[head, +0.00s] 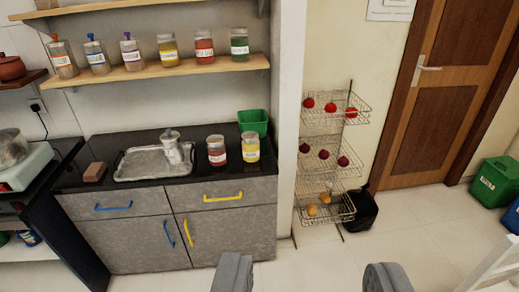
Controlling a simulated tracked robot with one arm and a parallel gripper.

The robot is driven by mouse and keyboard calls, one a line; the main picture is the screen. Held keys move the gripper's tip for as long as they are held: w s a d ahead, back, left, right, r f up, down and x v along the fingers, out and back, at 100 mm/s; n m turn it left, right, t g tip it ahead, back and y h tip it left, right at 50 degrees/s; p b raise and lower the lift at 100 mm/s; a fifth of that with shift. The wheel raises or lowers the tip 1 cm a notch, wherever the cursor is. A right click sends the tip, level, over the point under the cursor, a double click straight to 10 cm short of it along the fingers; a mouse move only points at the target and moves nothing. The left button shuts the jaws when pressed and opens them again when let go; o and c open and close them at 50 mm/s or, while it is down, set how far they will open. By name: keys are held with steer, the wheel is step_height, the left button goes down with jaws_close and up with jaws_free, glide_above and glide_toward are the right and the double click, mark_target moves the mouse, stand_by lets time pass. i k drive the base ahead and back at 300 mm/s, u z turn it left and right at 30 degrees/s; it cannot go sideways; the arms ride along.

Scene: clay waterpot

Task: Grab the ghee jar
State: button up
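I cannot read the labels, so I cannot tell which jar is the ghee jar. A yellow jar with a white label (250,148) stands upright on the black counter, right of a red jar (216,150). Another yellow jar (168,50) stands on the wall shelf, with a red jar (204,47) and a green jar (240,44) to its right. My gripper (309,275) shows at the bottom edge as two grey fingers wide apart. It is open and empty, in front of the counter and well short of the jars.
A wire rack (325,180) stands right of the wall's corner. The tiled floor in front is clear.

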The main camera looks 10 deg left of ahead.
mark_target(251, 144)
steer(key=z, duration=0.05)
steer(key=i, duration=2.15)
steer(key=u, duration=0.5)
